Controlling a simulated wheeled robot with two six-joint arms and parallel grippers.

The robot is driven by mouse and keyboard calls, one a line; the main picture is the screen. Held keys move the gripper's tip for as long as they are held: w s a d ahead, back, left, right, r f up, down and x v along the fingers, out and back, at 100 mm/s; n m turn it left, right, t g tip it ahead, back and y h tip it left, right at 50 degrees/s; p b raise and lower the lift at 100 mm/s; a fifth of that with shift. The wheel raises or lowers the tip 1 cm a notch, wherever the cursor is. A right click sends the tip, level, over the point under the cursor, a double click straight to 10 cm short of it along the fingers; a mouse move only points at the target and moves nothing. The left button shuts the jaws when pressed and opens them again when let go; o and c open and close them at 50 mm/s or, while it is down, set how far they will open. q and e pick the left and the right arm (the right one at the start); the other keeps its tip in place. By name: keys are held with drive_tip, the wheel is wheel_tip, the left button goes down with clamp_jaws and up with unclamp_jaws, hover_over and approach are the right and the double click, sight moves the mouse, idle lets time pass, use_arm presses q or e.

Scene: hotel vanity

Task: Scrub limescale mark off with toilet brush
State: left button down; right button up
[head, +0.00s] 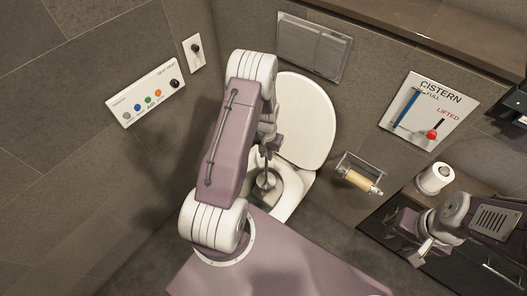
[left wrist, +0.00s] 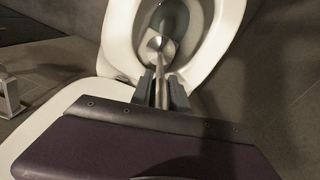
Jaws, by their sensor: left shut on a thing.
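The toilet brush has a metal handle and a rounded metal head; it shows in the left wrist view (left wrist: 157,45) and in the head view (head: 266,181). My left gripper (left wrist: 161,88) is shut on its handle; in the head view the gripper (head: 268,150) is partly covered by my arm. The brush head is over or inside the white toilet bowl (head: 292,203), whose rim also shows in the left wrist view (left wrist: 118,45). I cannot tell whether it touches the bowl. I cannot make out a limescale mark. My right gripper (head: 412,243) is at the right, apart from the toilet; its jaws are unclear.
The raised white lid (head: 305,120) stands behind the bowl. A paper roll holder (head: 360,178) is on the wall to its right. A white roll (head: 435,178) stands on the dark counter near my right arm. A wall control panel (head: 146,95) is at the left.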

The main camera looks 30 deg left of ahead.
use_arm(q)
drive_tip(key=shift+d, duration=0.1)
drive_tip(key=d, duration=0.4)
drive_tip(key=shift+s+d+p, duration=0.15)
drive_tip(key=shift+p, duration=0.2)
idle(0.3)
drive_tip(key=shift+r, duration=0.1)
wheel_tip(320, 180, up, 5)
drive_tip(key=p, duration=0.4)
